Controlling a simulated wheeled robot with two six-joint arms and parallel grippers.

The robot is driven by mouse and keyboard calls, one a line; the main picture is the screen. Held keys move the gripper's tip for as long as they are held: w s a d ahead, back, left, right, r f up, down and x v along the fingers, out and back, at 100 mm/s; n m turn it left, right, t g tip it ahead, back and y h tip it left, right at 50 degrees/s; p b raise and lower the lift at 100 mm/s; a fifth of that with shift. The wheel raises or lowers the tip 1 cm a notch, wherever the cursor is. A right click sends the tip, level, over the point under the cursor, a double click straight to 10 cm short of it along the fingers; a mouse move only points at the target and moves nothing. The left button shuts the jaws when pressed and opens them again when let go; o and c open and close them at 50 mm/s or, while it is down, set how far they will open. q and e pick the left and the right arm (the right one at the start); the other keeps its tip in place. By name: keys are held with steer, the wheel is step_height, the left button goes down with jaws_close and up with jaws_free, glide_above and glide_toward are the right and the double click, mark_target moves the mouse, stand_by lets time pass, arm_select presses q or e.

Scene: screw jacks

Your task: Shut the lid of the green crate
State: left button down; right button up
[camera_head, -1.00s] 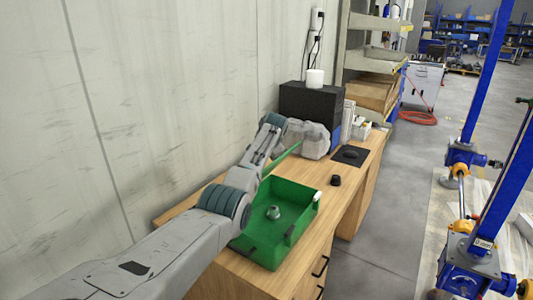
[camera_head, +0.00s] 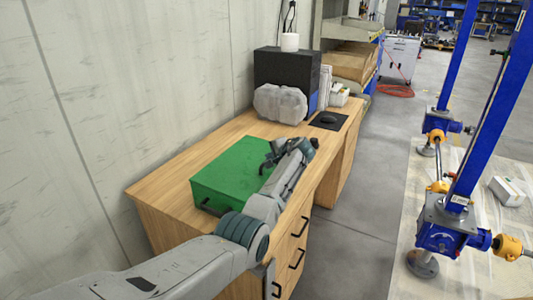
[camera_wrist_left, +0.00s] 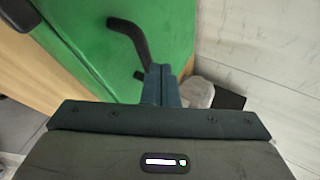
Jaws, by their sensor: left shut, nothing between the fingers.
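The green crate (camera_head: 228,170) stands on the wooden desk. Its lid lies flat over the top and looks shut, so the inside is hidden. My left arm reaches along the crate's right side. My left gripper (camera_head: 268,160) is shut and empty at the lid's far right part; whether it touches the lid I cannot tell. In the left wrist view, the closed fingers (camera_wrist_left: 162,84) sit close to the green crate surface (camera_wrist_left: 95,45), near a bent black handle (camera_wrist_left: 132,38). My right gripper is not in view.
A lumpy grey block (camera_head: 280,104) and a black box (camera_head: 287,72) stand behind the crate on the desk (camera_head: 165,185). A mouse on a dark pad (camera_head: 327,120) lies at the far right. Blue screw jacks (camera_head: 440,225) stand on the floor to the right.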

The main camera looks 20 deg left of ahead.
arm_select(q)
steer(key=shift+s+d+f+b, duration=0.1)
steer(key=shift+d+f+b, duration=0.1)
steer(key=shift+f, duration=0.25)
steer(key=shift+d+f+b, duration=0.1)
steer(key=shift+f+b, duration=0.1)
steer(key=shift+f, duration=0.25)
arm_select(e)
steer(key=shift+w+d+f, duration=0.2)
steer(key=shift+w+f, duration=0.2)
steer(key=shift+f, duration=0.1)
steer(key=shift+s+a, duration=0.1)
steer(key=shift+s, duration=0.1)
